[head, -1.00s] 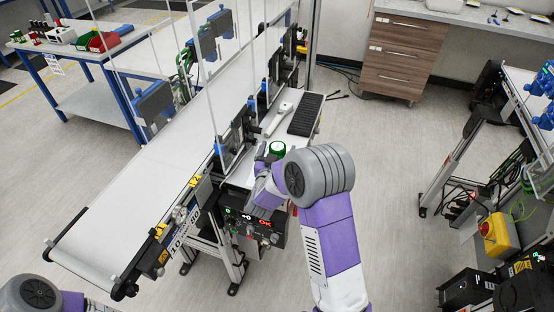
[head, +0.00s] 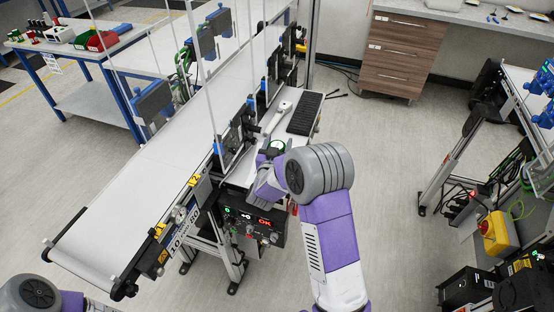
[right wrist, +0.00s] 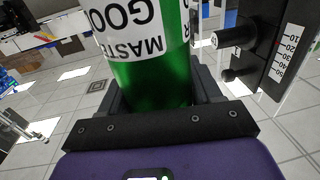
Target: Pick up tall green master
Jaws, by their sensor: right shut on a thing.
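The tall green master (head: 278,145) is a green cylinder with a white top, standing at the near end of the narrow white shelf beside the conveyor. In the right wrist view the green master (right wrist: 150,80) fills the middle, with a white label reading "MASTER GOOD". My right gripper (head: 271,157) is shut on it, with a dark finger on each side in the right wrist view. The lower part of the master is hidden by the gripper in the head view. I cannot tell whether it still touches the shelf. My left gripper is out of view.
The white belt conveyor (head: 130,190) runs along the left of the shelf, with clear uprights and sensor brackets (head: 232,135) close to the gripper. A white handheld device (head: 278,116) and a black ribbed pad (head: 305,114) lie behind the master. A control box (head: 255,222) sits below.

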